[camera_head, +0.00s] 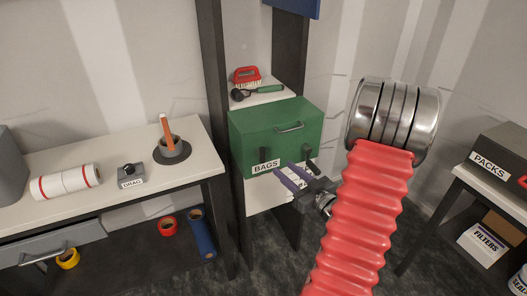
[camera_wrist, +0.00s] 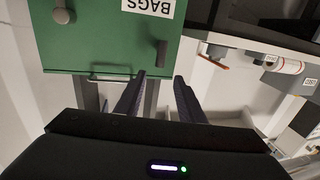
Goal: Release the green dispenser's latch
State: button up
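The green dispenser (camera_head: 252,128) is a box labelled BAGS on a white shelf in the head view. A pale bar handle (camera_head: 289,127) is on its upper front. A dark left latch (camera_head: 263,154) sits above the label, and a dark right latch (camera_head: 310,160) is lower right. In the wrist view the dispenser (camera_wrist: 100,42) is upside down, with the left latch (camera_wrist: 162,54) and right latch (camera_wrist: 63,13). My gripper (camera_head: 285,168) is before the lower front, between the latches. In the wrist view my gripper (camera_wrist: 159,78) has its two purple fingers apart and empty. Contact cannot be told.
A dark post (camera_head: 214,120) stands close left. A bench (camera_head: 100,210) at left holds rolls and a pot. A PACKS box (camera_head: 498,160) stands at right.

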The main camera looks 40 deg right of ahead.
aim_at(264, 152)
jog(key=w, duration=0.9)
jog(key=w+d, duration=0.1)
jog(key=w, duration=0.3)
jog(key=shift+w, duration=0.15)
jog(key=shift+d, duration=0.1)
jog(key=shift+c, duration=0.4)
grip_shut()
jog(key=shift+d, duration=0.2)
jog(key=shift+a, duration=0.15)
